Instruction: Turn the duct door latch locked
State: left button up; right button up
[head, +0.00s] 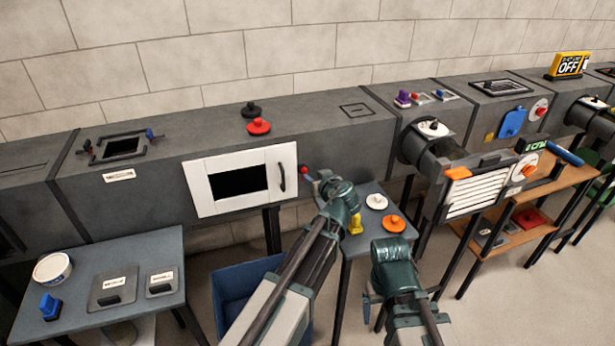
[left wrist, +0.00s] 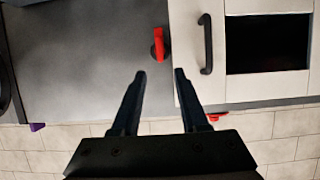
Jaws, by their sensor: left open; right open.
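The duct door (head: 239,179) is a white panel with a dark window and a black handle (head: 281,177). It lies flat against the duct front. The red latch (head: 304,170) is just beyond the door's handle-side edge. In the left wrist view the latch (left wrist: 158,45) is a narrow red piece standing upright, clear of the door edge. My left gripper (head: 314,181) is open and close to the latch. Its fingertips (left wrist: 161,73) are short of the latch, which lies ahead between their lines. My right gripper (head: 368,298) is low by the small grey table, open, its fingers barely visible.
A small grey table (head: 361,218) below holds white and orange discs and a yellow piece. A blue bin (head: 232,293) stands under the door. A left table (head: 98,258) holds plates and a tub. Red and black knobs (head: 258,126) sit on the duct top.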

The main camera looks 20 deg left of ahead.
aim_at(306, 171)
pick_arm(q)
jog(key=b+x, duration=0.2)
jog(key=x, duration=0.5)
jog(key=shift+a, duration=0.1)
grip_shut()
